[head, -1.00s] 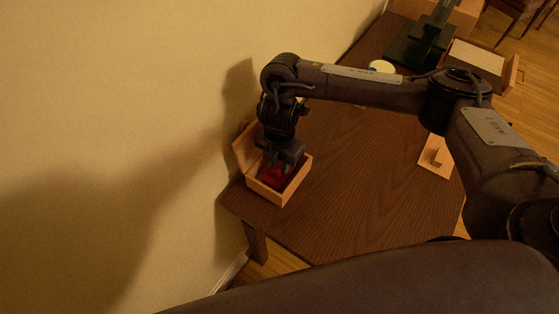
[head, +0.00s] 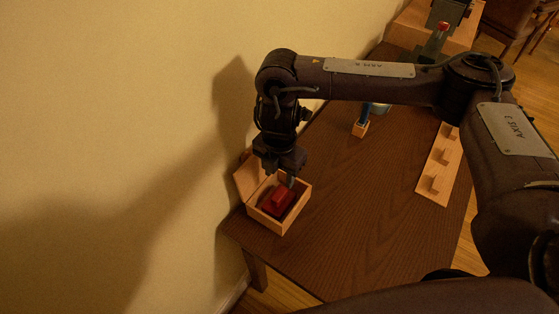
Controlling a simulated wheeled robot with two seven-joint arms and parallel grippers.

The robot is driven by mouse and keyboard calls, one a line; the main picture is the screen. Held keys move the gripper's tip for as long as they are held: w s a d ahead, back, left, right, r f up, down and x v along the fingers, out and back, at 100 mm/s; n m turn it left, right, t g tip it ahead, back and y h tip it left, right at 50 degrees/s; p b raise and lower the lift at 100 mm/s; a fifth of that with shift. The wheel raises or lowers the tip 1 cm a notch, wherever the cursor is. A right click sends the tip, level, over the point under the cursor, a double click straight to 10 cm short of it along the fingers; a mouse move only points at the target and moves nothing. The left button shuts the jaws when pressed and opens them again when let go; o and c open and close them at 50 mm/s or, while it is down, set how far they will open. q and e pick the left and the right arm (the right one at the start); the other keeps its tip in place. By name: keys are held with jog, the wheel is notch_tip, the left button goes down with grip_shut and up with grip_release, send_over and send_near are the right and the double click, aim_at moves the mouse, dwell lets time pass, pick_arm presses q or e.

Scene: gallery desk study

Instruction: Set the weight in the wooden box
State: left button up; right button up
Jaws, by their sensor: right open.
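The wooden box (head: 268,225) stands open near the wall end of the table, with its lid (head: 248,177) tipped back on the wall side. A red weight with a raised block on top (head: 275,204) sits inside the box. My right gripper (head: 282,178) points down just above the box and the weight. It is open, with its fingers at the weight's upper end; the exact gap to the weight is hard to tell. My left gripper is not in view.
The dark table (head: 350,210) is clear right of the box. A wooden strip with upright pegs (head: 437,172) lies at the right edge. A small blue item in a wooden holder (head: 361,129) stands further back, below my arm. A dark stand (head: 432,48) is at the far end.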

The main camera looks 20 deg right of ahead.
jog(key=shift+r, duration=1.75)
